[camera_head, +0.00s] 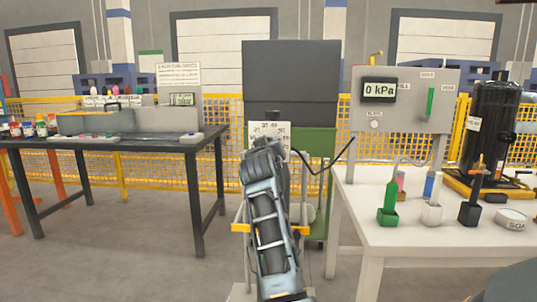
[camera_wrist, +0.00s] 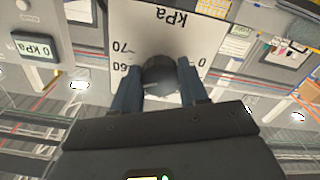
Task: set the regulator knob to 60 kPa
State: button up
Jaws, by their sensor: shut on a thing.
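The regulator knob (camera_wrist: 160,68) is dark and round, seen close in the wrist view on a white dial plate (camera_wrist: 160,35). The plate is upside down there, with "kPa", "70", "60" and a "0" readable. My gripper (camera_wrist: 158,84) has one blue finger on each side of the knob and is shut on it. No pointer mark on the knob can be made out. In the head view the dial plate (camera_head: 283,131) shows above my wrist, which hides the knob and fingers. The pressure display (camera_head: 379,89) reads 0 kPa; it also shows in the wrist view (camera_wrist: 34,45).
A grey panel (camera_head: 435,112) carries the display above a white table (camera_head: 385,235) with coloured fittings at right. A dark workbench (camera_head: 110,140) stands at left. A green and grey cabinet (camera_head: 290,80) is behind the dial. Floor between the tables is clear at left.

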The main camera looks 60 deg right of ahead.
jog(key=shift+f+m+b, duration=0.2)
jog(key=shift+m+b, duration=0.15)
jog(key=shift+m, duration=0.25)
jog(key=o, duration=1.1)
jog(key=shift+r, duration=0.15)
jog(key=shift+c, duration=0.2)
jog(key=v, duration=0.8)
jog(key=shift+w, duration=0.1)
